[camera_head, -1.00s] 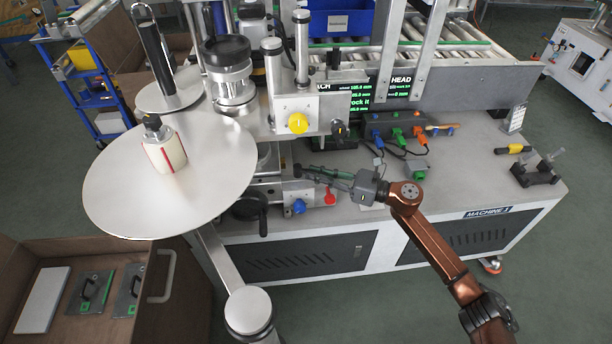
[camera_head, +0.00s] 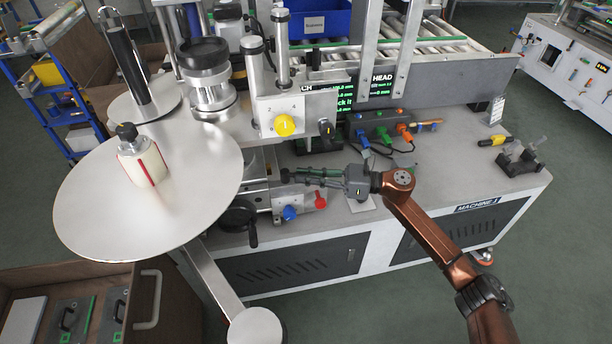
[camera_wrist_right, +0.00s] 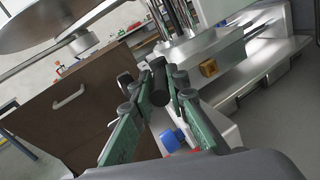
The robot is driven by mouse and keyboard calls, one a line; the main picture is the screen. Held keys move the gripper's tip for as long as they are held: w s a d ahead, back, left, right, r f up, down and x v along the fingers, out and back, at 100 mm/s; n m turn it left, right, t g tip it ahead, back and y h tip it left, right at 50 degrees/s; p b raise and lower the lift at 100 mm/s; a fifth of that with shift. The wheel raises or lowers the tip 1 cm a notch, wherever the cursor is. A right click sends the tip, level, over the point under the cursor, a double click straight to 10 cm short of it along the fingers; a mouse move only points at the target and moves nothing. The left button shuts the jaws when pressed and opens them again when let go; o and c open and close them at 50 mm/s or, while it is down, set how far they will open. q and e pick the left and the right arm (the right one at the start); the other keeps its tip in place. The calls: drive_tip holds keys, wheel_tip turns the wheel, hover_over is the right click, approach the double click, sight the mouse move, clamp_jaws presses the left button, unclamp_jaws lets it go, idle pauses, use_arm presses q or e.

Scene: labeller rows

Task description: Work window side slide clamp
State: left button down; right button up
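The side slide of the labeller's work window is at the middle of the head view, a metal block (camera_head: 272,200) with a blue knob (camera_head: 290,213), a red knob (camera_head: 320,200) and a black handwheel (camera_head: 238,220) at its left. My right gripper (camera_head: 286,172) is above and behind the blue knob, pointing left, apart from the knobs. The wrist view shows its green fingers spread, with dark tips, and a black cylinder (camera_wrist_right: 158,82) between or beyond them; I cannot tell which. The blue knob (camera_wrist_right: 173,139) shows below between the fingers. My left gripper is out of view.
A large label disc (camera_head: 150,200) fills the left, with a metal arm below it. A column with a yellow knob (camera_head: 284,125) stands behind the gripper. A control box with coloured plugs (camera_head: 380,125) is at right. A brown drawer (camera_wrist_right: 75,105) stands beyond the fingers.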

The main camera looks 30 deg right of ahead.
drive_tip(key=o, duration=0.3)
drive_tip(key=shift+o, duration=0.6)
drive_tip(key=v, duration=1.2)
